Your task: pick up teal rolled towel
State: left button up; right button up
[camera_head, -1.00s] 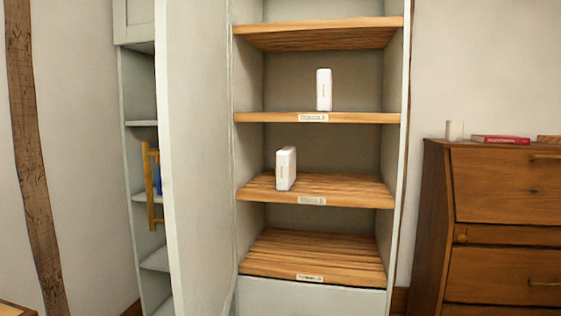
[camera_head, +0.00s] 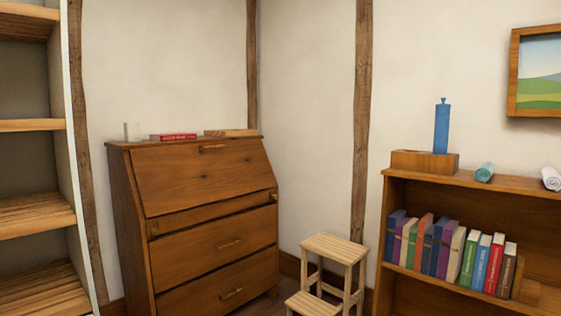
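The teal rolled towel (camera_head: 484,172) lies on top of the wooden bookcase (camera_head: 400,200) at the right of the head view. One rolled end faces me. A white rolled towel (camera_head: 551,178) lies to its right near the picture's edge. A wooden box (camera_head: 425,163) with a tall blue bottle-like object (camera_head: 441,127) stands to its left. Neither of my grippers shows in the head view.
A wooden bureau (camera_head: 210,225) stands left of centre with a red book (camera_head: 173,136) on top. A wooden step stool (camera_head: 336,250) stands between bureau and bookcase. Several books (camera_head: 435,246) fill the bookcase shelf. Open cupboard shelves (camera_head: 35,216) are at far left.

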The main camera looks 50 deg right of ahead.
aim_at(485, 172)
jog(key=z, duration=2.7)
jog(key=i+l+u, duration=0.15)
jog(key=i+l, duration=0.75)
jog(key=l, duration=0.1)
